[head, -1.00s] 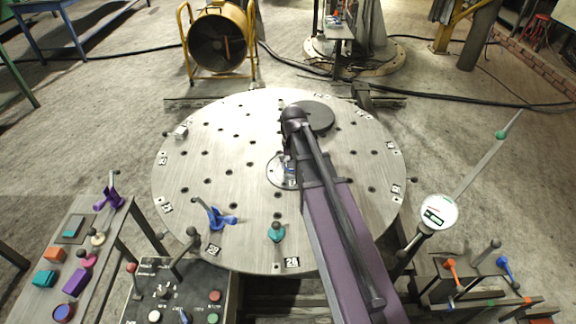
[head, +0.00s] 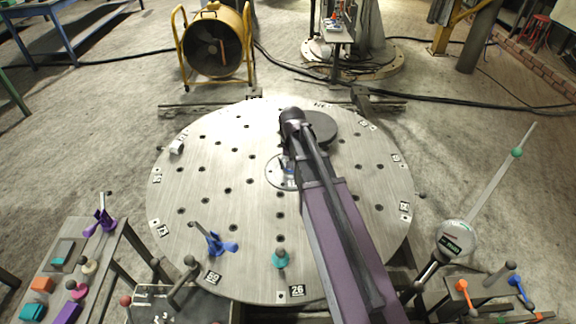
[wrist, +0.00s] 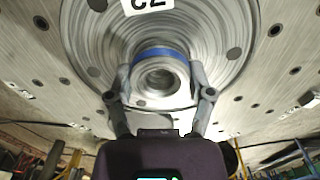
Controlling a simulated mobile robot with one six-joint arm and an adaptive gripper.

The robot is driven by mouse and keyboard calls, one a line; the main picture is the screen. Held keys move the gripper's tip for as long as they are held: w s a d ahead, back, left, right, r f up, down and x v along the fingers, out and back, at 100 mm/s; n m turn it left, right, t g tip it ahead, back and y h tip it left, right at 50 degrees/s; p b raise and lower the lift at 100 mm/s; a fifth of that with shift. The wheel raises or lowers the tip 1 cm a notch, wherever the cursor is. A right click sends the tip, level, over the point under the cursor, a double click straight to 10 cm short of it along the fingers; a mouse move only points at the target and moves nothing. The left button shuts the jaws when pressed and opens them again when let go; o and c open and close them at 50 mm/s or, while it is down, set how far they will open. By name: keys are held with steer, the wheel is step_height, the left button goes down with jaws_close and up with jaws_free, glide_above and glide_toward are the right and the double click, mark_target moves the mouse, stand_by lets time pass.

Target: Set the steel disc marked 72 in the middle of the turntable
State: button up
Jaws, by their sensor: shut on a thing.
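The turntable (head: 215,190) is a large round steel plate with bolt holes and numbered tags near its rim. A pale steel disc (head: 276,175) shows at its middle in the head view, partly hidden by my arm. In the wrist view a ringed steel disc (wrist: 85,45) fills the middle, with a white tag at its top edge that is cut off and appears to read 72 upside down. My gripper (wrist: 160,72) is shut on the disc's round raised hub with a blue band. Whether the disc touches the turntable is not clear.
A dark round disc (head: 321,128) lies on the turntable behind my arm. A blue clamp (head: 214,242), a teal knob (head: 280,258) and a small metal block (head: 177,147) stand on it.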

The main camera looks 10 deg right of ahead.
steer(key=shift+w+a, duration=0.1)
steer(key=shift+a, duration=0.1)
stand_by(0.3)
steer(key=w+f+b, duration=0.4)
steer(key=w, duration=0.4)
steer(key=w+f+m+b, duration=0.1)
steer(key=w+f+b, duration=0.4)
steer(key=w, duration=0.4)
steer(key=shift+f, duration=0.15)
steer(key=shift+f+b, duration=2.7)
steer(key=shift+b, duration=0.1)
steer(key=shift+f+b, duration=0.5)
steer(key=shift+b, duration=0.05)
steer(key=o, duration=1.3)
